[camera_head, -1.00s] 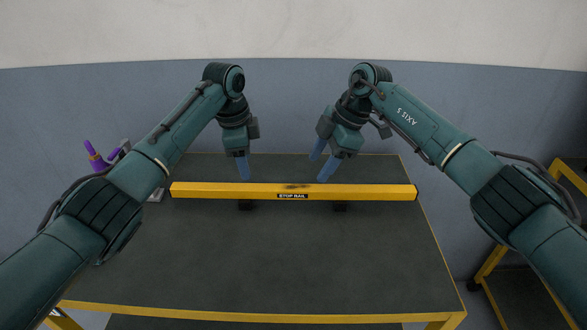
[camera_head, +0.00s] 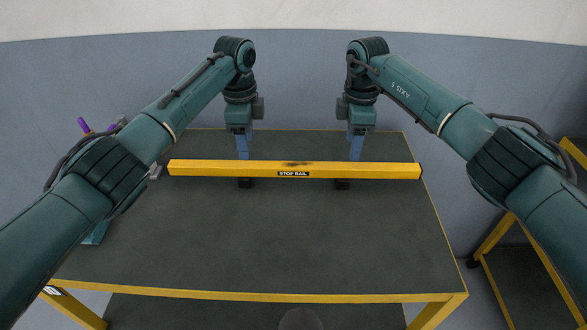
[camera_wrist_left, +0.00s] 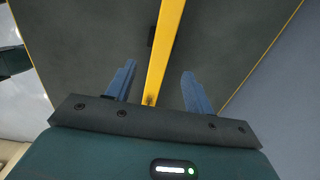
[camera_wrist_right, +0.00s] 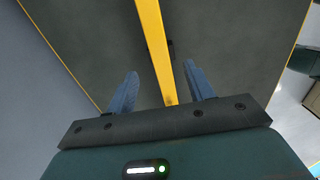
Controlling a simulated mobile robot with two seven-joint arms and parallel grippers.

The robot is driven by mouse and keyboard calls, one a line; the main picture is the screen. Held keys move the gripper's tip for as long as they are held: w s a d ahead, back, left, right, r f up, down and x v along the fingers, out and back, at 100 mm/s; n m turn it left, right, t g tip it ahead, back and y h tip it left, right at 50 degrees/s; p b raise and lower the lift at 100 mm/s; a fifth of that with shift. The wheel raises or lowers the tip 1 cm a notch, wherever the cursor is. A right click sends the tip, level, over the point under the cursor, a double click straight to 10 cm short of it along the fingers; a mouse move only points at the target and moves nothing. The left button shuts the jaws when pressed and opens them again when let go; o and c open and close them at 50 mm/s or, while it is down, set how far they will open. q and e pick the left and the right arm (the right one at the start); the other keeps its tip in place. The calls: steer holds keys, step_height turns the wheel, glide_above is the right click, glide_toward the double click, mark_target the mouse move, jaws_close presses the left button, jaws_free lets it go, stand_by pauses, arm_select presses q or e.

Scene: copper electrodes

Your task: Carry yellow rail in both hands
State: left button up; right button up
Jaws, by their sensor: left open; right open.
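The yellow rail (camera_head: 220,169), marked STOP RAIL, lies left to right across the dark table on two small black supports. My left gripper (camera_head: 243,150) points down at the rail's left part. In the left wrist view the rail (camera_wrist_left: 165,50) runs between its two open blue fingers (camera_wrist_left: 158,85). My right gripper (camera_head: 355,152) points down at the rail's right part. In the right wrist view the rail (camera_wrist_right: 155,45) passes between its open fingers (camera_wrist_right: 160,85), nearer the right one. The fingertips are partly hidden behind the rail in the head view.
The dark table top (camera_head: 280,240) with yellow edges is clear in front of the rail. Purple-handled items (camera_head: 83,126) stand at the table's left, partly behind my left arm. A yellow-framed cart (camera_head: 500,245) stands to the right.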

mark_target(249, 164)
arm_select(q)
step_height(249, 164, down, 7)
steer(key=shift+f, duration=0.2)
arm_select(e)
step_height(249, 164, down, 7)
steer(key=shift+f, duration=0.2)
arm_select(q)
jaws_close()
arm_select(e)
jaws_close()
